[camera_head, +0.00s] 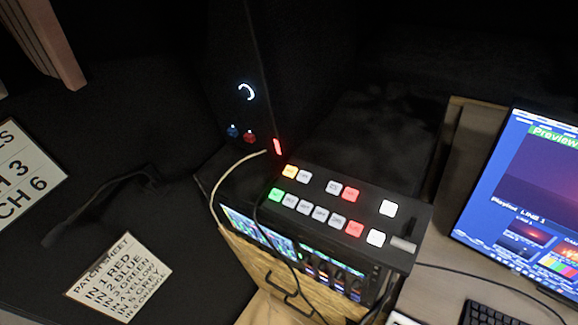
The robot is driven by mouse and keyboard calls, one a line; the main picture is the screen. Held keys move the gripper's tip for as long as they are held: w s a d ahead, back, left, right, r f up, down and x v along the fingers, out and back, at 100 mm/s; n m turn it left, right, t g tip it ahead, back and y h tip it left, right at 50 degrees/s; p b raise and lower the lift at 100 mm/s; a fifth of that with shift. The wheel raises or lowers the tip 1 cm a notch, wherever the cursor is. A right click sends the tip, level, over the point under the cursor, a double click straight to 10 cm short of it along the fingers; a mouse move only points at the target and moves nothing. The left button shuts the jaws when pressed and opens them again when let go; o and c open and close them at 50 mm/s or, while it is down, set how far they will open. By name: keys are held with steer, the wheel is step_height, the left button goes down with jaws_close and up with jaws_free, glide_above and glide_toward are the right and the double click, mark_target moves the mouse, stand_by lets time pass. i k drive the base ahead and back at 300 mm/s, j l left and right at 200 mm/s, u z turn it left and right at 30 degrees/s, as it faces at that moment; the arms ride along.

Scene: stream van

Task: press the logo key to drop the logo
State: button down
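A black video switcher (372,212) stands a little right of centre, its top panel facing up. Its upper row has a lit yellow key (289,171), white keys and a lit red key (350,194). Its lower row has a lit green key (276,195), several white keys and another lit red key (354,228). Two larger white keys, an upper one (388,208) and a lower one (376,238), sit to the right. The key lettering is too small to read, so I cannot tell which is the logo key. My gripper is not in view.
A monitor (520,200) marked "Preview" stands at the right, with a keyboard (490,314) below. Cables run over the switcher's left side and front. A patch sheet (118,277) lies at lower left. A dark unit with a white light ring (246,92) stands behind.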

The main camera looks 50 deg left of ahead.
mark_target(290, 171)
steer(key=j+u, duration=0.6)
steer(key=u, duration=0.15)
